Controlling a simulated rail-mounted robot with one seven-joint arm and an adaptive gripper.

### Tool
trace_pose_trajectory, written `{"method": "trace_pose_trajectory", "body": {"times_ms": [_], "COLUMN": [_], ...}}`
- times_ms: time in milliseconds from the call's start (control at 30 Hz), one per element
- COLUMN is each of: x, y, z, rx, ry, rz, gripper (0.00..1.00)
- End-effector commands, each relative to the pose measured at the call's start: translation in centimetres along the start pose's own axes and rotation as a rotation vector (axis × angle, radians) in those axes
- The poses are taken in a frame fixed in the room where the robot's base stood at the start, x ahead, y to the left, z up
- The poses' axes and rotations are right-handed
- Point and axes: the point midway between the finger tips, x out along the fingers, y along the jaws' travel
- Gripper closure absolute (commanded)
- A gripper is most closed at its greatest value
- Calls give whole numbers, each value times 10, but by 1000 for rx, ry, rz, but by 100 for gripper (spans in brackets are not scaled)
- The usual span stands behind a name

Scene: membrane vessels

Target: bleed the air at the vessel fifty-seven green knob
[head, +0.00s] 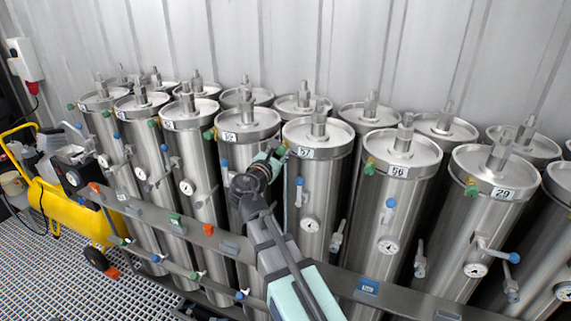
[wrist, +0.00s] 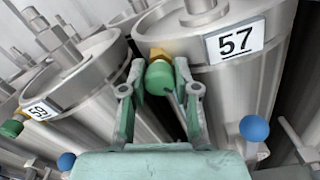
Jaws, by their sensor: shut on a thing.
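In the head view my gripper (head: 268,158) reaches up to the left of the 57 label and hides the knob.
A neighbouring vessel (wrist: 85,75) with its own green knob (wrist: 12,128) stands to the left. A blue-handled valve (wrist: 254,129) sticks out below the 57 label. A metal rail (head: 400,297) runs across the front of the vessels. A yellow wheeled machine (head: 70,208) stands at far left.

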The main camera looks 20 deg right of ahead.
Motion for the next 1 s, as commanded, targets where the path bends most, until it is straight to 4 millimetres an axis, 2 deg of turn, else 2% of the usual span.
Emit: {"method": "trace_pose_trajectory", "body": {"times_ms": [167,500,767,1000], "x": [1,1,0,1], "y": [0,-1,0,-1], "z": [-2,-3,-2,-5], "rx": [56,330,421,610], "ry": [0,-2,0,-1], "rz": [0,0,0,1], "gripper": [100,100,100,100]}}
